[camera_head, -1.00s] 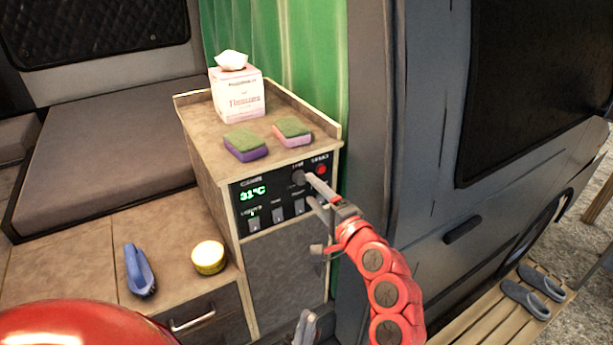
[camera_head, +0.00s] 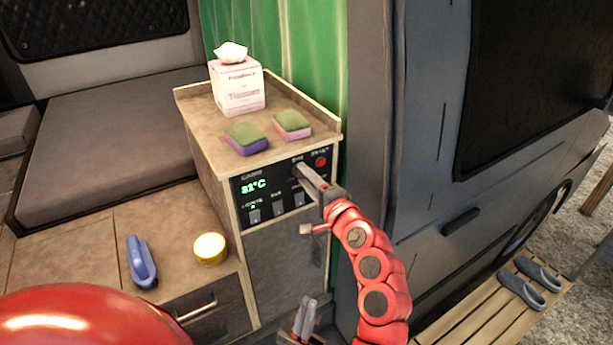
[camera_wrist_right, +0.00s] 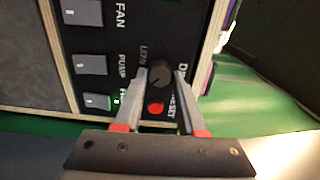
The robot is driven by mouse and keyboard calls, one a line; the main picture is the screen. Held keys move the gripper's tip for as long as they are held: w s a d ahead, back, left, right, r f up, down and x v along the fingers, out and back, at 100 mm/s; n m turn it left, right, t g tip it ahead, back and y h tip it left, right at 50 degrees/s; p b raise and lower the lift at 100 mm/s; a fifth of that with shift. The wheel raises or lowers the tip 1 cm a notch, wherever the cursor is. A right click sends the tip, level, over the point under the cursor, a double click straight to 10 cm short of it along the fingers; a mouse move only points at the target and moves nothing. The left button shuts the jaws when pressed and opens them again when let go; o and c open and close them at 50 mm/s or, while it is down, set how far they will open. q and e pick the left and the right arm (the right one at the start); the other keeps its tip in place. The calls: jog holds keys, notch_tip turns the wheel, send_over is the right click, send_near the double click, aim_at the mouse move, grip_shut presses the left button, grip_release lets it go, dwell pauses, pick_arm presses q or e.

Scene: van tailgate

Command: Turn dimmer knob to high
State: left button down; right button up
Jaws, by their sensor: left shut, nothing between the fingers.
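The round black dimmer knob (camera_wrist_right: 160,73) is on the black control panel (camera_head: 237,193). In the right wrist view its pale mark points toward the picture's lower left. My right gripper (camera_wrist_right: 161,75) has one finger on each side of the knob, very close to its sides. I cannot tell whether both fingers press on it. In the head view this gripper (camera_head: 303,172) reaches the panel's upper right and hides most of the knob. My left gripper (camera_head: 305,308) is shut and empty, low in front of the cabinet, away from the panel.
A red button (camera_head: 320,162) sits right beside the knob. Several switches (camera_head: 278,208) line the panel below a green display. Two sponges (camera_head: 246,139) and a tissue box (camera_head: 238,88) stand on the cabinet top. A blue brush (camera_head: 141,262) and yellow tin (camera_head: 209,248) are on the lower counter.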

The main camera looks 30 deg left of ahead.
jog(key=shift+r, duration=0.15)
grip_shut()
jog(key=n+b, duration=0.4)
jog(key=b, duration=0.3)
jog(key=shift+r, duration=0.15)
jog(key=o, duration=0.5)
grip_release()
jog(key=o, duration=0.3)
